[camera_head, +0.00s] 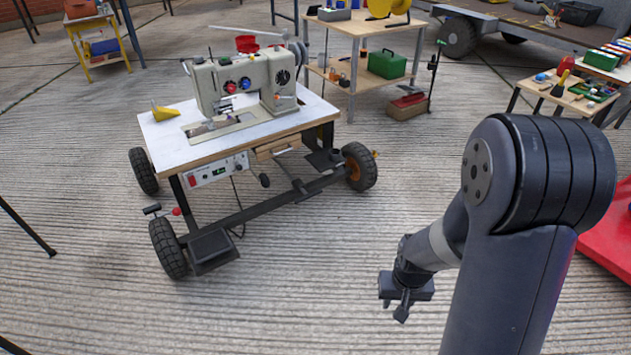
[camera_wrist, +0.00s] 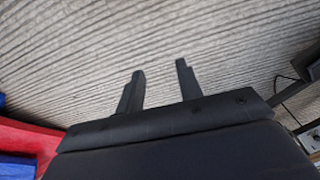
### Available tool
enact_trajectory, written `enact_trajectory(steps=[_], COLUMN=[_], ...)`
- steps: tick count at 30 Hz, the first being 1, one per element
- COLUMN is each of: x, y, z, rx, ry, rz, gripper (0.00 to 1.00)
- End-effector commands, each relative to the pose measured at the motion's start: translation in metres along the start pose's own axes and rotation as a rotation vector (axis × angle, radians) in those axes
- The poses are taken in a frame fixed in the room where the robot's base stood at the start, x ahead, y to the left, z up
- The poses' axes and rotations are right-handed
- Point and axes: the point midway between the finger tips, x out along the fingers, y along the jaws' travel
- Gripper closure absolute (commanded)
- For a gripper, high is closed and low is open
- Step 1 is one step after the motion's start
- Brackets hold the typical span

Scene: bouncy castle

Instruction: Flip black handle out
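A sewing machine (camera_head: 245,85) stands on a white-topped wheeled cart (camera_head: 172,141). A small black handle (camera_head: 152,209) sticks out at the cart's lower left, near a red knob. A black knob (camera_head: 264,180) shows under the tabletop, right of the control box. I cannot tell which of these the task means. My gripper (camera_head: 403,305) points down over bare floor, right of the cart and apart from it. In the wrist view my gripper (camera_wrist: 157,70) has its two fingers apart with nothing between them.
A control box (camera_head: 217,170) hangs under the tabletop, and a black pedal (camera_head: 211,248) sits low at the front. A wooden table (camera_head: 353,27) stands behind. A red surface (camera_head: 612,235) lies at the right. The floor between cart and gripper is clear.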

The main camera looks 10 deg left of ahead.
Motion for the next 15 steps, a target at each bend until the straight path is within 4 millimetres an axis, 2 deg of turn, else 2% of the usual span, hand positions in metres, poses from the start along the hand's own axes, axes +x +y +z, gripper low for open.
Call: enact_trajectory(steps=[1,7,12,15], x=[0.016,0.079,0.131,0.154], y=[-0.001,-0.004,-0.007,-0.008], z=[-0.003,-0.007,0.0,0.006], rx=[0.005,0.028,0.048,0.057], ry=[-0.039,-0.172,-0.273,-0.315], rz=[-0.001,-0.004,-0.003,-0.002], gripper=[0.7,0.86,1.0,1.0])
